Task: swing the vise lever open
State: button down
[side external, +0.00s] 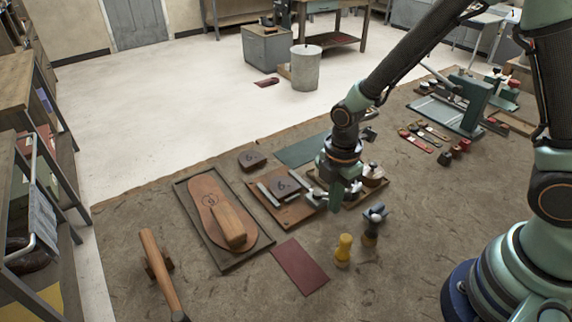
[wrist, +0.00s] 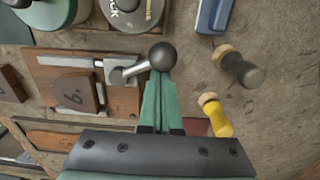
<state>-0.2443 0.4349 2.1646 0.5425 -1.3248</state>
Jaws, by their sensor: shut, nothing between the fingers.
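The vise sits on a wooden board (side external: 284,214) in the side external view, with a dark block marked 6 (side external: 282,186) beside its metal bars. In the wrist view its metal lever (wrist: 130,71) runs from a square steel piece (wrist: 118,73) to a black ball knob (wrist: 162,56). My gripper (side external: 335,207) points down at the board's right end. In the wrist view its green fingers (wrist: 160,84) are together and empty, with the tips at the ball knob. The knob overlaps the tips, so I cannot tell whether they touch. In the side view my gripper partly hides the lever.
A yellow-handled tool (side external: 343,250) and a dark-handled tool (side external: 371,225) stand to the right. A tray with a brown sole (side external: 205,192) lies left of the vise board. A hammer (side external: 160,270) and a dark red sheet (side external: 300,266) lie in front.

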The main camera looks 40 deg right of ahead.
jog(key=shift+r, duration=2.95)
jog(key=a, duration=0.7)
jog(key=shift+s, duration=0.2)
jog(key=shift+d, duration=0.1)
jog(key=s+d+r+m+t, duration=0.2)
jog(key=d+r+m, duration=0.5)
jog(key=r+m, duration=0.1)
jog(key=s+d+r+m+t, duration=0.2)
jog(key=d+r+m+t, duration=0.1)
jog(key=d+r+m, duration=0.5)
jog(key=shift+s+r+m+t, duration=0.2)
jog(key=shift+s+m+t, duration=0.15)
jog(key=shift+m, duration=0.65)
